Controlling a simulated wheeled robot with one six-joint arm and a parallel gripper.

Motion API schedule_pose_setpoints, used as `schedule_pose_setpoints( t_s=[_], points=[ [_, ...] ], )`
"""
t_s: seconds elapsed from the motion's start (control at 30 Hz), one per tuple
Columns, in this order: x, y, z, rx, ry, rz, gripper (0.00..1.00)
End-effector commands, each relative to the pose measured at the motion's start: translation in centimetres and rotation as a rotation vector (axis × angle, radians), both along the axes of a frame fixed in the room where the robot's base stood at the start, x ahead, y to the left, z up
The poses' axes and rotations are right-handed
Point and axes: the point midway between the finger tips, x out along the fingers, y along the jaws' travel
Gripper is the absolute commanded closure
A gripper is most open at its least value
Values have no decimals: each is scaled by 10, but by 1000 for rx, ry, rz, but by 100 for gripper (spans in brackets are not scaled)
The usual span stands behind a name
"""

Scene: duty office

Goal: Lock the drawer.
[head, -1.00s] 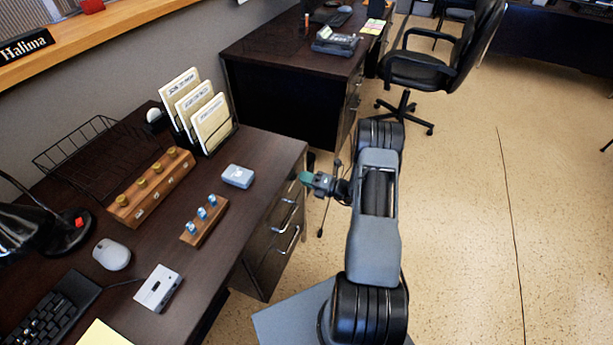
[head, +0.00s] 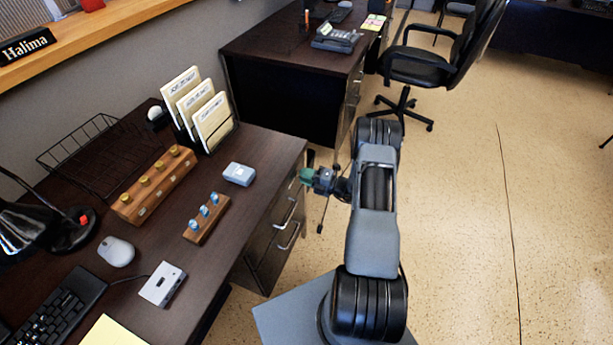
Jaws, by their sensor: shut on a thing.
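The desk's drawer front (head: 284,200) is a dark grey metal panel with bar handles, on the right side of the near desk, in the head view. The drawers look closed. My gripper (head: 313,177) is beside the upper corner of the drawer fronts, just under the desktop's right edge, pointing left at them. It is shut on a small green piece (head: 306,175) at its tip. I cannot tell if this is a key, or whether it touches the drawer front. The lock itself is hidden or too small to make out.
A second desk (head: 290,60) and a black chair (head: 425,70) stand behind. The floor at right is clear.

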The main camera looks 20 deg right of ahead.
Motion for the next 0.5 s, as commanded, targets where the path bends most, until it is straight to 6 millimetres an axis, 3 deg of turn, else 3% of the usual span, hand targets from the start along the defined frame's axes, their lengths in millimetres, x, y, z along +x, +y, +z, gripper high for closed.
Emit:
schedule_pose_setpoints(
  t_s=[0.23, 0.27, 0.5],
  points=[
    [1, 0, 0, 0, -1, -2, 97],
    [1, 0, 0, 0, -1, -2, 72],
    [0, 0, 0, 0, -1, -1, 50]
  ],
)
